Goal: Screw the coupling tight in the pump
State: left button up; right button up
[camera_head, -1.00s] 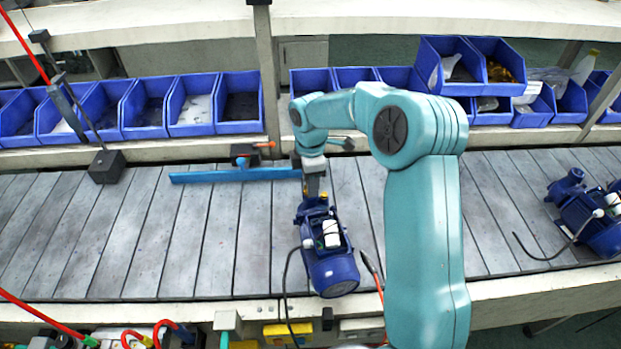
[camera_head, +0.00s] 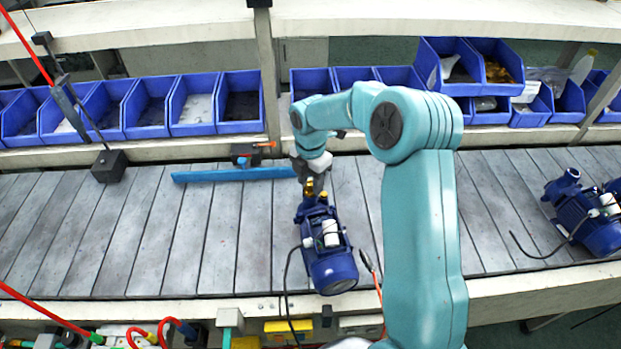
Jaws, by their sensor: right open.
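The blue pump (camera_head: 331,266) stands on the slatted conveyor near the middle, with a white box on its side and a black cable. A small brass-yellow piece, which looks like the coupling (camera_head: 309,188), shows at the pump's far end, right at my right gripper's fingers. Another small yellow spot sits just right of it. My right gripper (camera_head: 313,189) is open, pointing down over that end of the pump. Its fingers partly hide the coupling, so I cannot tell how deep it sits or whether they touch it. My left gripper is out of view.
A second blue pump (camera_head: 588,217) stands at the right. A blue bar (camera_head: 235,175) lies along the conveyor's far side, close to my right gripper. Blue bins (camera_head: 198,105) line the back. The conveyor's left part (camera_head: 110,235) is clear.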

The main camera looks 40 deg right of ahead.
jog(key=shift+r+n+p, duration=0.1)
jog(key=shift+n+p, duration=0.25)
jog(key=shift+n, duration=1.45)
grip_shut()
jog(key=shift+f+m, duration=0.25)
jog(key=shift+m, duration=0.85)
jog(key=shift+r+m+b, duration=0.15)
jog(key=shift+m+b, duration=0.15)
jog(key=shift+m, duration=0.4)
